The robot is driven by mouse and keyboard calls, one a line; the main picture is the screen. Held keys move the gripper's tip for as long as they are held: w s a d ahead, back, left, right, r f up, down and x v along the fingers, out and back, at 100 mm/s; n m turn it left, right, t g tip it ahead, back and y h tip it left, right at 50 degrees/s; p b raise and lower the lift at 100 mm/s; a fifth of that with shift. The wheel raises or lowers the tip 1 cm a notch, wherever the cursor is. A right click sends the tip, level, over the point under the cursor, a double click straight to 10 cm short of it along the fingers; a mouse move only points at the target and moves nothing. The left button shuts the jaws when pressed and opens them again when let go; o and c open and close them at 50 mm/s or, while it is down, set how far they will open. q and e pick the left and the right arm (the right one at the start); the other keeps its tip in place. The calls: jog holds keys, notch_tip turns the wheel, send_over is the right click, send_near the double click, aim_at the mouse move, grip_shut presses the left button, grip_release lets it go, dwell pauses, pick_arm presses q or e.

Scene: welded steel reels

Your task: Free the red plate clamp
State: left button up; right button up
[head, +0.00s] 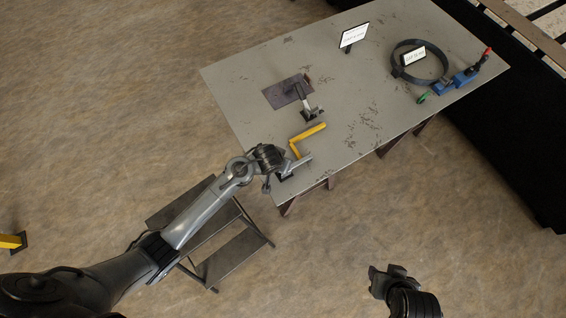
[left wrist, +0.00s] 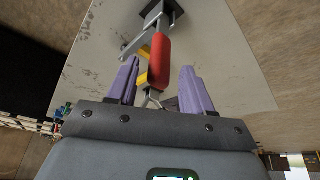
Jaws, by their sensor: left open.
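The clamp's red handle (left wrist: 159,58) lies between the two purple fingers of my left gripper (left wrist: 160,85), with gaps on both sides. The gripper is open around it. A grey metal arm and a dark base (left wrist: 158,12) show beyond the handle. In the head view my left gripper (head: 284,171) is at the table's near corner and hides the handle. A yellow bent bar (head: 308,134) lies beside it, and part of the yellow shows behind the handle in the wrist view. My right gripper (head: 378,284) is at the bottom, away from the table; its fingers are unclear.
On the grey table (head: 350,110) are a dark plate (head: 280,94) with a metal clamp on it, a dark ring (head: 396,70), a blue tool (head: 456,82) and a white sign (head: 354,36). A step stool (head: 240,256) stands below my left arm. The table's middle is mostly clear.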

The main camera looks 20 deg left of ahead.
pick_arm(q)
jog(key=shift+x, duration=3)
grip_shut()
